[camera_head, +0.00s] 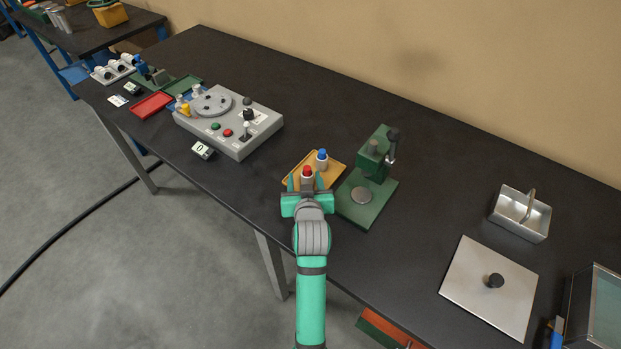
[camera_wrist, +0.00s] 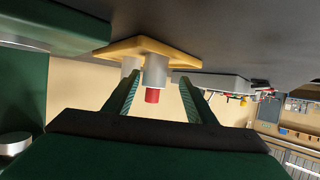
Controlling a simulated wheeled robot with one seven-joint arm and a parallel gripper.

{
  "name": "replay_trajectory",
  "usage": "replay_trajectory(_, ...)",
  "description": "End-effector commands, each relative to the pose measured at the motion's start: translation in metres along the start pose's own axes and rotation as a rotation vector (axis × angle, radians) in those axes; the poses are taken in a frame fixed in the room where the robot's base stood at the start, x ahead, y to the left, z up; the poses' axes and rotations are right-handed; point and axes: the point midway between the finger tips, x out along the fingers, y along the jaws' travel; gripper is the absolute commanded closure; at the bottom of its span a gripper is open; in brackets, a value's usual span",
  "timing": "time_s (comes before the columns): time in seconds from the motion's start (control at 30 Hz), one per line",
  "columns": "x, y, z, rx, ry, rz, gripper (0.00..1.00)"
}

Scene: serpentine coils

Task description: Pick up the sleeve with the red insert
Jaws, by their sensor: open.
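The sleeve with the red insert (camera_head: 307,173) stands upright on a small yellow-orange tray (camera_head: 337,168) near the table's front edge. It is pale grey with a red top, and it also shows in the wrist view (camera_wrist: 155,70), which is upside down. My gripper (camera_head: 306,183) is open, with one green finger on each side of the sleeve as seen in both views. I cannot tell how far the sleeve reaches between the fingers. A second sleeve with a blue insert (camera_head: 322,160) stands behind it on the same tray, partly hidden in the wrist view.
A green press (camera_head: 370,175) stands just right of the tray. A grey control box with a round dial plate (camera_head: 235,130) is to the left. Farther right are a metal bin (camera_head: 520,213) and a flat plate with a black knob (camera_head: 490,285). The table behind the tray is clear.

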Motion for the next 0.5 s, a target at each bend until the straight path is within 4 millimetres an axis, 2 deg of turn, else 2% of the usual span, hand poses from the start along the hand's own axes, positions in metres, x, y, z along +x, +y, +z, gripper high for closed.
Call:
replay_trajectory(0.1,0.015,0.007,0.0,0.004,0.001,0.009,0.49)
replay_trajectory(0.2,0.021,0.01,0.0,0.005,0.0,0.013,0.49)
replay_trajectory(0.43,0.022,0.01,0.0,0.006,0.001,0.013,0.49)
replay_trajectory(0.47,0.022,0.01,0.0,0.006,0.001,0.013,0.52)
replay_trajectory(0.5,0.022,0.01,0.0,0.006,0.001,0.013,0.61)
